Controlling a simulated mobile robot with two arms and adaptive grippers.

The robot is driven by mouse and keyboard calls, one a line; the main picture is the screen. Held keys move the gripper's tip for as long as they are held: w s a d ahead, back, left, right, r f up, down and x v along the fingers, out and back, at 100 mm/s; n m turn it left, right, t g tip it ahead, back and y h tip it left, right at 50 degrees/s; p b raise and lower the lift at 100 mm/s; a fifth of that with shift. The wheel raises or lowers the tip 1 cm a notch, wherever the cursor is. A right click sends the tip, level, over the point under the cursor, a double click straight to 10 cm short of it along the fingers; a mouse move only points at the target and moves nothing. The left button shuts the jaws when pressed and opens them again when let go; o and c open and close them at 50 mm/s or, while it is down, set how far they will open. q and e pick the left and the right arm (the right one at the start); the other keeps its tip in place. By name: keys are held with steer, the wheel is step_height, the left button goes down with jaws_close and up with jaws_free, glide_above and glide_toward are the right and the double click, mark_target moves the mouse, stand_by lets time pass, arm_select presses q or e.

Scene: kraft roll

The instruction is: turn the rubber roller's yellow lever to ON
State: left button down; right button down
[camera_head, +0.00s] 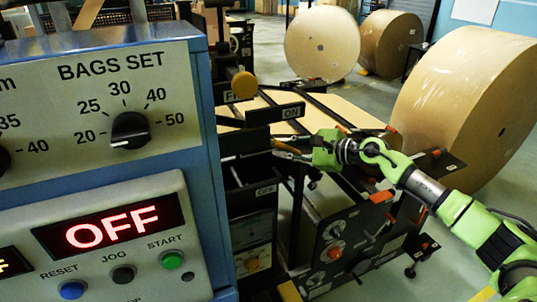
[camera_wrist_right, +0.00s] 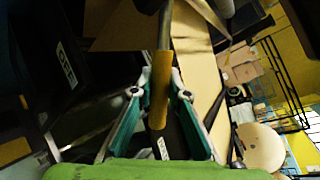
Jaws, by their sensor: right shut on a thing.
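The rubber roller's yellow lever shows in the wrist view as a yellow grip (camera_wrist_right: 160,85) on a metal rod. In the head view only a small yellow-brown part of it (camera_head: 286,148) shows at the tip of my right gripper. My right gripper (camera_head: 290,149) is shut on the lever; in the wrist view its fingers (camera_wrist_right: 160,95) stand on both sides of the grip. The lever is between the ON label (camera_head: 291,112) above and the OFF label (camera_head: 265,190) below. My left gripper is not in view.
A blue control cabinet (camera_head: 212,150) with a dial and a red OFF display fills the left. A round yellow knob (camera_head: 244,85) sits above the lever. Large kraft rolls (camera_head: 465,105) stand behind my right arm. A dark machine panel (camera_head: 340,240) lies below the gripper.

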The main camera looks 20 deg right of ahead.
steer(key=r+p, duration=0.1)
steer(key=d+r+n+h, duration=0.1)
steer(key=r+p, duration=0.1)
steer(key=shift+w+d+r+n+g+h+p, duration=0.1)
steer(key=shift+d+r+n+g+h+p, duration=0.2)
steer(key=shift+n+h+p, duration=0.1)
steer(key=shift+d+r+n+h+p, duration=0.15)
steer(key=shift+r+n+h+p, duration=0.3)
steer(key=shift+r, duration=0.2)
steer(key=shift+d+r+n+h, duration=0.15)
steer(key=shift+r+n+h, duration=0.3)
steer(key=shift+r+h, duration=0.3)
steer(key=shift+r+n+p, duration=0.3)
steer(key=shift+r, duration=0.2)
steer(key=shift+d, duration=0.1)
steer(key=c, duration=2.2)
jaws_free()
steer(key=shift+g, duration=0.3)
